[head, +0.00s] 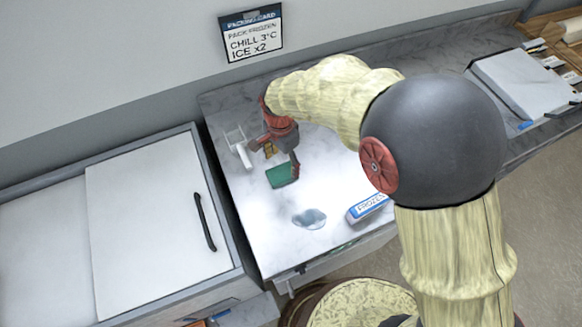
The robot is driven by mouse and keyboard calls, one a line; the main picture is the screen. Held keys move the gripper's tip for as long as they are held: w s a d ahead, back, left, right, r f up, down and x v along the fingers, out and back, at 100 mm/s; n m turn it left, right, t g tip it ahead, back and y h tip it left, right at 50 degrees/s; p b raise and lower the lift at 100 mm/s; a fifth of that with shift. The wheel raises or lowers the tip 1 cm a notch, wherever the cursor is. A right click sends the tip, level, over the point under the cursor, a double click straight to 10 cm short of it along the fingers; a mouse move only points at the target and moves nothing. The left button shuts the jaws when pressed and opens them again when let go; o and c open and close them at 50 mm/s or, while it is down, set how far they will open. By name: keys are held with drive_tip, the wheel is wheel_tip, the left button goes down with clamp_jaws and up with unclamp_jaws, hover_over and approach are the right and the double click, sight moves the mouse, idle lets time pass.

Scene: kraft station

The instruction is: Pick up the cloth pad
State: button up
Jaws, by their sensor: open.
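A green flat piece (282,176), which looks like the cloth pad, lies on the marble-look worktop (340,180). My gripper (276,156) is open and points down at the pad's far edge. One dark finger comes down by the pad's right side, and the other finger is farther left. I cannot tell whether the fingers touch the pad. A small brownish-yellow thing (270,150) shows between the fingers, partly hidden.
A white wire-like holder (238,146) stands just left of my gripper. A clear puddle (309,218) and a blue-and-white box marked FROZEN (366,208) are nearer the front. A white-lidded chest (150,215) stands left. A packing card (251,33) hangs on the wall.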

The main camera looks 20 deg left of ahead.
sight(283, 172)
drive_tip(key=shift+w+r+m, duration=0.15)
drive_tip(key=shift+w+m, duration=0.45)
drive_tip(key=shift+m, duration=0.1)
drive_tip(key=shift+s+a+m, duration=0.1)
drive_tip(key=shift+m, duration=0.7)
drive_tip(key=shift+w+a+f+b, duration=0.1)
drive_tip(key=shift+f+b, duration=0.2)
drive_tip(key=shift+f, duration=1.65)
drive_tip(key=shift+w+a+f+b, duration=0.1)
drive_tip(key=shift+f+b, duration=0.15)
drive_tip(key=shift+f, duration=1.7)
drive_tip(key=c, duration=0.3)
drive_tip(key=c, duration=0.7)
drive_tip(key=shift+c, duration=0.7)
drive_tip(key=shift+r, duration=0.1)
